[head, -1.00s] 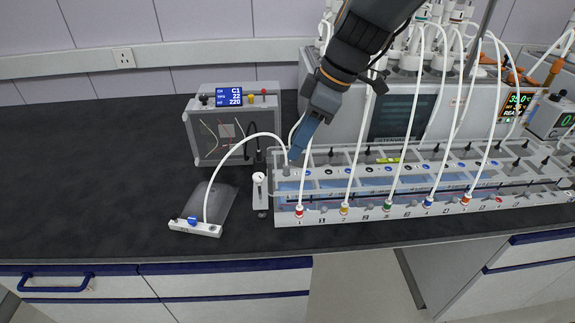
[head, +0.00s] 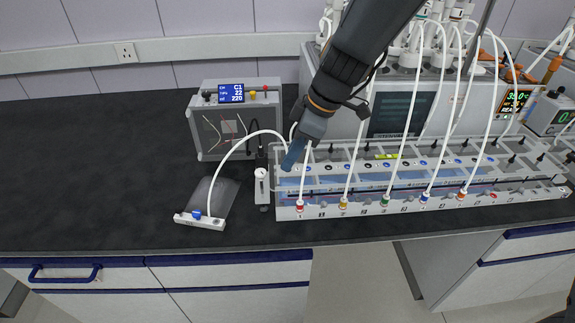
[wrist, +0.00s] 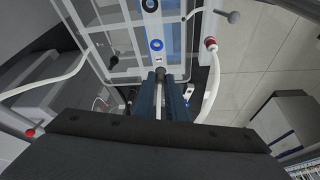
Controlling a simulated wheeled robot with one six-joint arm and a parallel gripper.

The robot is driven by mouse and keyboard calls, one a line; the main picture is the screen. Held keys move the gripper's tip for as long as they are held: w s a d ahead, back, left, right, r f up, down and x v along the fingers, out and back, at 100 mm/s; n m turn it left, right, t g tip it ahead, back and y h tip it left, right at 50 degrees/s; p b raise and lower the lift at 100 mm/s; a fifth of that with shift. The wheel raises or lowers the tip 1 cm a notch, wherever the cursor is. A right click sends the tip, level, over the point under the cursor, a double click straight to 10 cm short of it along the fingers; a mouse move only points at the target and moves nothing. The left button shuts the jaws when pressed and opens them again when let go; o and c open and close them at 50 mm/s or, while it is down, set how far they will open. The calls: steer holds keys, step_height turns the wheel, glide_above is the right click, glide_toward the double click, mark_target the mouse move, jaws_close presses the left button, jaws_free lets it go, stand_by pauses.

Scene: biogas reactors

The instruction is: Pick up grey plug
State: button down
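My gripper (head: 290,163) has blue fingers that point down at the left end of the long rack, close to its top plate. In the wrist view the fingers (wrist: 166,98) stand close together, with a pale, narrow piece between them and a small dark tip just beyond. I cannot tell whether they grip it. A small grey plug-like knob on a stem (wrist: 228,16) shows in the wrist view, beyond the red-ended tube fitting (wrist: 210,44) and apart from the fingers. The spot directly under my fingertips is hidden in the head view.
The clear rack (head: 420,200) runs right along the counter, with several white tubes rising from its coloured front fittings. A small white gauge (head: 261,186) stands close left of my gripper. A display box (head: 238,120) stands behind left. The counter further left is clear.

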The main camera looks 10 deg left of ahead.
step_height(320, 180, up, 10)
steer(key=b, duration=0.2)
stand_by(0.5)
